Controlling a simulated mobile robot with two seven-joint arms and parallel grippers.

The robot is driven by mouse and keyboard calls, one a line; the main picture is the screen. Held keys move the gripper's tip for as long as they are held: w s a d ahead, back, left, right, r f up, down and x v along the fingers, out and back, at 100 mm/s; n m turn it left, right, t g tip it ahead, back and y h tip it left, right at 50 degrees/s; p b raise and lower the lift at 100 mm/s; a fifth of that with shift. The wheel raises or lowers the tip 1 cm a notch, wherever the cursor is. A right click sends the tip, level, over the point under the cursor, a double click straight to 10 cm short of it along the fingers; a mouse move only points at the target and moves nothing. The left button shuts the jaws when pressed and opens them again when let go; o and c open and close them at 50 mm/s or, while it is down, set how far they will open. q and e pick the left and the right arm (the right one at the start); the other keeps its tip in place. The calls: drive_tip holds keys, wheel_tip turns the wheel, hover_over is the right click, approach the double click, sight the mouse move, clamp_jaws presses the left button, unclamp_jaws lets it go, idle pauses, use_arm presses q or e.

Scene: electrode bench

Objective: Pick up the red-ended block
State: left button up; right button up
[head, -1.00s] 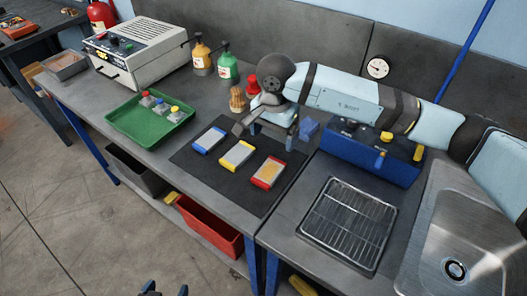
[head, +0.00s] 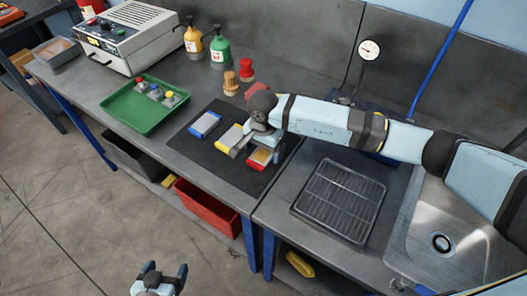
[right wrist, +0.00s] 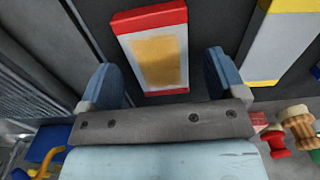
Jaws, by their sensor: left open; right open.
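The red-ended block (head: 261,158) lies on the black mat (head: 215,166), partly hidden under my right gripper (head: 258,149) in the head view. In the right wrist view the block (right wrist: 152,60) shows a tan top, white sides and red ends. It lies between and beyond the two blue fingers of the open right gripper (right wrist: 158,72), which is empty. My left gripper (head: 165,270) is open and empty, low in the head view over the floor, away from the bench.
The yellow-ended block (head: 230,139) and blue-ended block (head: 205,125) lie beside it on the mat. A green tray (head: 121,118) stands left; a wooden-topped item (head: 231,83) and red item (head: 247,70) stand behind. A wire rack (head: 340,200) and sink (head: 455,215) are right.

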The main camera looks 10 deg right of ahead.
drive_tip(key=shift+f, duration=0.5)
drive_tip(key=c, duration=1.4)
drive_tip(key=shift+c, duration=0.6)
drive_tip(key=shift+r, duration=0.15)
